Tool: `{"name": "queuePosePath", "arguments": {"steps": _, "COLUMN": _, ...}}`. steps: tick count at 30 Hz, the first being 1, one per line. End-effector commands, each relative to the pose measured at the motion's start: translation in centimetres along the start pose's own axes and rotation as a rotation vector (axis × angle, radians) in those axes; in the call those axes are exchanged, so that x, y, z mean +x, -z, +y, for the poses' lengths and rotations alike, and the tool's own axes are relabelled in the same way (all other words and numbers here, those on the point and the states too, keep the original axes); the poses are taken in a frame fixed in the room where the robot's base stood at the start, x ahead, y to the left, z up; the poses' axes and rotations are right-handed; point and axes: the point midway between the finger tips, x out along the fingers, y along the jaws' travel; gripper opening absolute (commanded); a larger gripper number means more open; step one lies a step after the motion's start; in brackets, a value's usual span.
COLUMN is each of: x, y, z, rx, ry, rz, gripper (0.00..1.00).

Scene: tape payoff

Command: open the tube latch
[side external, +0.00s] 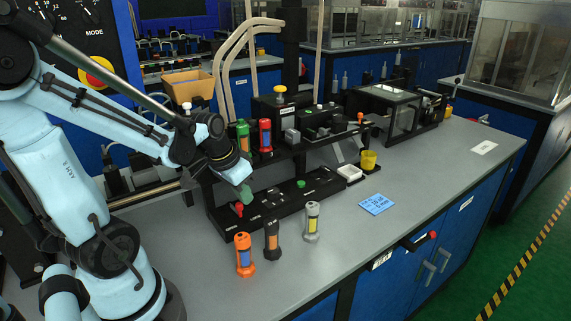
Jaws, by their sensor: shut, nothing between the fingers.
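My gripper (244,193) points down over the left end of a long black base (275,206) on the bench. Its greenish fingers are shut and hold nothing. A small red part (238,209) sits just below the fingertips; whether they touch it I cannot tell. I cannot make out for sure which part is the tube latch. A green tube (243,137) and a red tube (265,136) stand upright in the black rack behind my gripper. An orange tube (244,255), a black tube (272,240) and a grey tube (312,222) stand on the bench in front.
A blue note (376,204) lies on the grey bench (440,175), right of the tubes. A white tray (349,173) and a yellow cup (369,161) stand by the machine. A cardboard box (188,87) is behind my arm. The bench's right part is mostly clear.

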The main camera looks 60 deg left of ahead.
Motion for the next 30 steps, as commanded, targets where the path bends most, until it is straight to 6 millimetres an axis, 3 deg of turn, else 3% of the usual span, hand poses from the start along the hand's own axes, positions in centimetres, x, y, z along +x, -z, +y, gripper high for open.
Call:
{"name": "queuePosePath", "arguments": {"steps": 15, "x": -0.8, "y": -2.2, "z": -0.2, "rx": 0.420, "ry": -0.152, "rz": -0.001, "gripper": 0.00}}
{"name": "queuePosePath", "arguments": {"steps": 30, "x": -1.1, "y": -3.1, "z": -0.6, "rx": 0.415, "ry": -0.148, "rz": -0.001, "gripper": 0.00}}
